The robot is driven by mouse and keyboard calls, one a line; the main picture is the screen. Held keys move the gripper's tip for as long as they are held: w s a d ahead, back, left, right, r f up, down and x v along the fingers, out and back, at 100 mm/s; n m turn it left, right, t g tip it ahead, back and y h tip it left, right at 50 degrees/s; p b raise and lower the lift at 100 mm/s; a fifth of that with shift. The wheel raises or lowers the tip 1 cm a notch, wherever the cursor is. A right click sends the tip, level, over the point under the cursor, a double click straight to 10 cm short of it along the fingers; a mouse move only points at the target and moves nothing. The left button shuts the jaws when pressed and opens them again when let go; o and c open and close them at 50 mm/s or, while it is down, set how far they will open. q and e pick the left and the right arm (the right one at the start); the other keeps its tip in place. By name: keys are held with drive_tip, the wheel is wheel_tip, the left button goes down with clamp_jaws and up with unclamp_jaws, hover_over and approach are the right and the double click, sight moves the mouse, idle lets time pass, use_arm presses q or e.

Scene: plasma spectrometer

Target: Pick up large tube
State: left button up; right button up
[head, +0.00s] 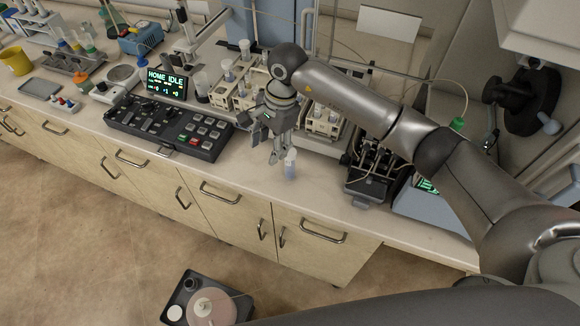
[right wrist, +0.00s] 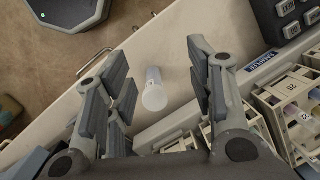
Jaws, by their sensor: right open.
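A tube with a white cap and a pale bluish body (head: 290,164) stands upright on the counter near its front edge. My right gripper (head: 270,150) points down just to the left of it in the head view. In the right wrist view the tube (right wrist: 154,90) shows between the spread fingers of the right gripper (right wrist: 155,58), with a gap on each side. The right gripper is open and empty. How far its fingertips are above the counter is hard to tell. My left gripper is not in view.
Beige racks of tubes (head: 243,98) stand behind the gripper. A black control panel (head: 165,125) lies to the left, below a screen (head: 166,84) reading "HOME IDLE". A dark pump-like device (head: 372,170) stands to the right. The counter's front strip (head: 240,178) is mostly clear.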

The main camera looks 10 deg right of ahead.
sight(289, 153)
drive_tip(key=d, duration=0.1)
drive_tip(key=w+d+h, duration=0.1)
drive_tip(key=d, duration=0.1)
drive_tip(key=d+h, duration=0.1)
drive_tip(key=shift+w+d+r, duration=0.2)
drive_tip(key=shift+d+r, duration=0.05)
drive_tip(key=shift+r, duration=0.15)
drive_tip(key=shift+d+f, duration=0.2)
drive_tip(key=shift+d, duration=0.05)
wheel_tip(289, 153, down, 5)
drive_tip(key=shift+r+b, duration=0.1)
drive_tip(key=shift+b, duration=1.15)
drive_tip(key=shift+w+d+f+b, duration=0.1)
drive_tip(key=shift+f+b, duration=0.4)
drive_tip(key=shift+f, duration=0.9)
drive_tip(key=shift+w+f+b, duration=0.1)
drive_tip(key=shift+f+b, duration=0.4)
drive_tip(key=shift+f, duration=0.85)
drive_tip(key=shift+c, duration=0.2)
drive_tip(key=c, duration=1.1)
clamp_jaws()
